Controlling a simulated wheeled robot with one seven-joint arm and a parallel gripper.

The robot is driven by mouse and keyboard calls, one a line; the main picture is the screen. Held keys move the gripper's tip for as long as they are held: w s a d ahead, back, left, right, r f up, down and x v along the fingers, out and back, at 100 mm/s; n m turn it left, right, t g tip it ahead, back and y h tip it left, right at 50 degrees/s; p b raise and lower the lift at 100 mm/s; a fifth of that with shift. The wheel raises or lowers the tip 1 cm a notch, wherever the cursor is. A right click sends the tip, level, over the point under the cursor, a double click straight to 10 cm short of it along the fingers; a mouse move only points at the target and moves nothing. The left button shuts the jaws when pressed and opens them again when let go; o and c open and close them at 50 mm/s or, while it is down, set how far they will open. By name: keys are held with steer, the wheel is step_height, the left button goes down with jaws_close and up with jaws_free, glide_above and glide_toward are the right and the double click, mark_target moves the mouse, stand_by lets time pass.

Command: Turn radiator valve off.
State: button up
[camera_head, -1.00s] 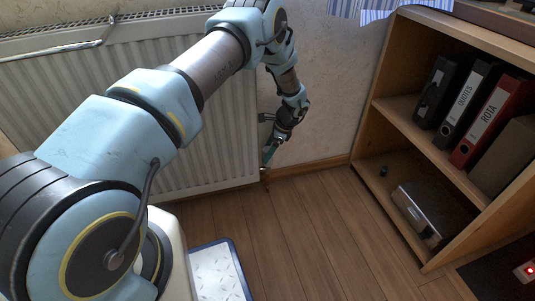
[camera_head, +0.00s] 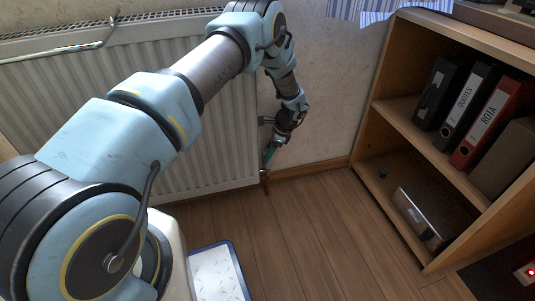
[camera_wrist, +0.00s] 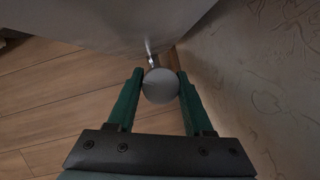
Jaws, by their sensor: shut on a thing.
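The radiator (camera_head: 205,125) is a white ribbed panel on the wall at the left in the head view. Its valve knob (camera_wrist: 160,86) is a pale round cap in the middle of the wrist view, by the radiator's lower corner. My gripper (camera_head: 266,161) is at the radiator's lower right end in the head view. In the wrist view its two green fingers (camera_wrist: 160,88) are shut on the knob, one on each side. A thin metal pipe (camera_wrist: 151,56) shows just beyond the knob. The knob's markings and turn position cannot be made out.
A wooden shelf unit (camera_head: 365,130) with several binders stands at the right. A silver box (camera_head: 419,216) lies on its lower shelf. A blue-edged white mat (camera_head: 214,270) lies on the wooden floor, which is otherwise clear between radiator and shelf.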

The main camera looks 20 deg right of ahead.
jaws_close()
steer(key=shift+n, duration=0.3)
steer(key=n+g+b, duration=0.1)
steer(key=n, duration=0.2)
steer(key=shift+n+g+b, duration=0.55)
steer(key=shift+n+g, duration=0.05)
steer(key=shift+n, duration=0.6)
steer(key=shift+y, duration=0.3)
steer(key=o, duration=1.1)
jaws_free()
steer(key=shift+o, duration=0.2)
